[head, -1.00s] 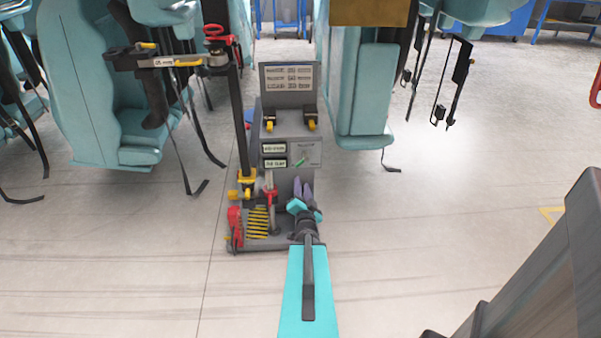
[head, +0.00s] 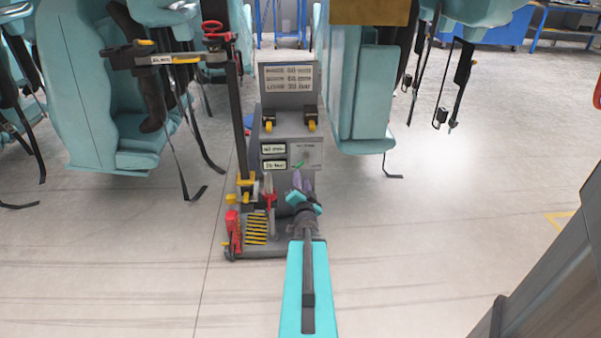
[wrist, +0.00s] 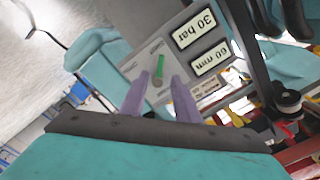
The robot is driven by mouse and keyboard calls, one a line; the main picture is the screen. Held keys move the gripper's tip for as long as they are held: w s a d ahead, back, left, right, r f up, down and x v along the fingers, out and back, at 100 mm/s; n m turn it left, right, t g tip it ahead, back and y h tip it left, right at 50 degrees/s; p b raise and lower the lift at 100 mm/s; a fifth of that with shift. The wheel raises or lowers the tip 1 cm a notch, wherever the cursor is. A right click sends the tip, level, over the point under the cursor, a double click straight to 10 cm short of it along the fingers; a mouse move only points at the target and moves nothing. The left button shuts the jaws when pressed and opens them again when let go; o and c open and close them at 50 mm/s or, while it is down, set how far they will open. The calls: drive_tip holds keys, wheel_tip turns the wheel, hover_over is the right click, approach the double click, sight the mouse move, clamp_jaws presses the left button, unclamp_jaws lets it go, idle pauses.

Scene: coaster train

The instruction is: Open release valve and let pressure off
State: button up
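A grey cart stands ahead with an upright panel (head: 311,153). Its small green lever (head: 297,164) sits on a light plate at the panel's right side; I take it to be the release valve. In the wrist view the green lever (wrist: 160,81) shows between my two purple fingers. My gripper (head: 302,180) is just below and in front of the plate in the head view. In the wrist view my gripper (wrist: 161,86) has its fingers apart, with a gap between them. Whether either finger touches the lever cannot be told.
Labels reading 30 bar (wrist: 194,28) and 60 mm (wrist: 211,57) lie beside the lever. A pole with a red handwheel (head: 213,28) rises left of the panel. A red part (head: 232,225) sits low on the cart. Teal seats (head: 105,90) hang behind. Floor at right is clear.

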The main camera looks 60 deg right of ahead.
sight(300, 165)
drive_tip(key=shift+x, duration=3.5)
clamp_jaws()
